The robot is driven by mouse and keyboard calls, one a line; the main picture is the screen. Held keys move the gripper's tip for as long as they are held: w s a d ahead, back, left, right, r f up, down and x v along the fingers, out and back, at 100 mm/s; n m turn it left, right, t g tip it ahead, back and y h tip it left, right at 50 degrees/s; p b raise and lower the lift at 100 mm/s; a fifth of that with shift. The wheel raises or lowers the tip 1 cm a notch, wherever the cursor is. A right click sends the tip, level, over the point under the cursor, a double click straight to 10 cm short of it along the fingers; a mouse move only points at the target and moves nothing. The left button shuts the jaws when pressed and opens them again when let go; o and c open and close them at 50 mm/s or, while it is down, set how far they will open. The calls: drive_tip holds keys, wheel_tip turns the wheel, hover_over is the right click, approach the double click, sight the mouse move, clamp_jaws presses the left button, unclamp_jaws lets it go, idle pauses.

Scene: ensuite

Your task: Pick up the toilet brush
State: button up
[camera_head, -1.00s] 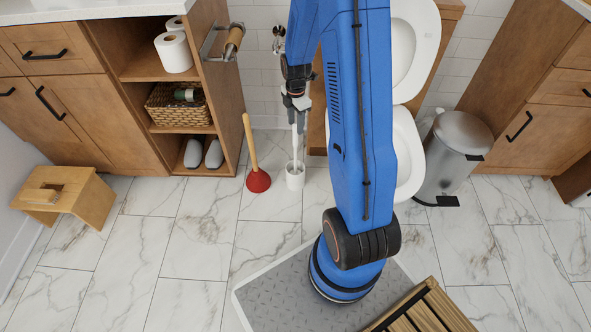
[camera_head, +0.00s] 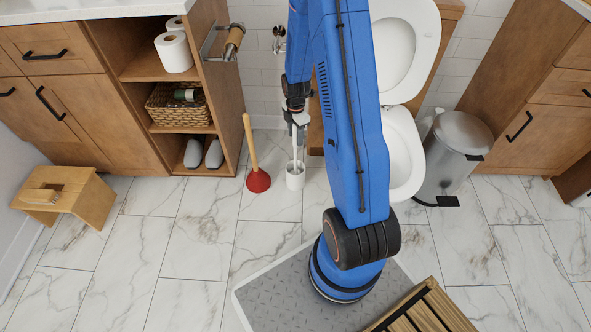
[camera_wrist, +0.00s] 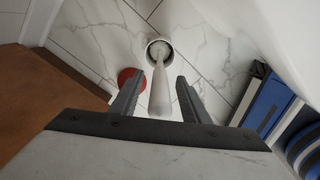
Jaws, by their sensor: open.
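The toilet brush (camera_head: 295,150) stands upright in its white holder (camera_head: 295,180) on the tiled floor, between the plunger and the toilet. In the wrist view its pale handle (camera_wrist: 159,92) points up toward the camera and rises from the round holder (camera_wrist: 158,46). My gripper (camera_head: 297,128) is over the holder, fingers pointing down. In the wrist view the open fingers (camera_wrist: 156,95) stand one on each side of the brush handle, with gaps visible on both sides. Nothing is gripped.
A red plunger (camera_head: 258,180) stands close left of the holder. The toilet (camera_head: 402,150) is close on the right. A wooden cabinet (camera_head: 200,80) with a paper holder (camera_head: 234,42) stands left. A bin (camera_head: 455,145) stands farther right.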

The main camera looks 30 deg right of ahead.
drive_tip(key=shift+c, duration=0.4)
clamp_jaws()
drive_tip(key=shift+r, duration=0.1)
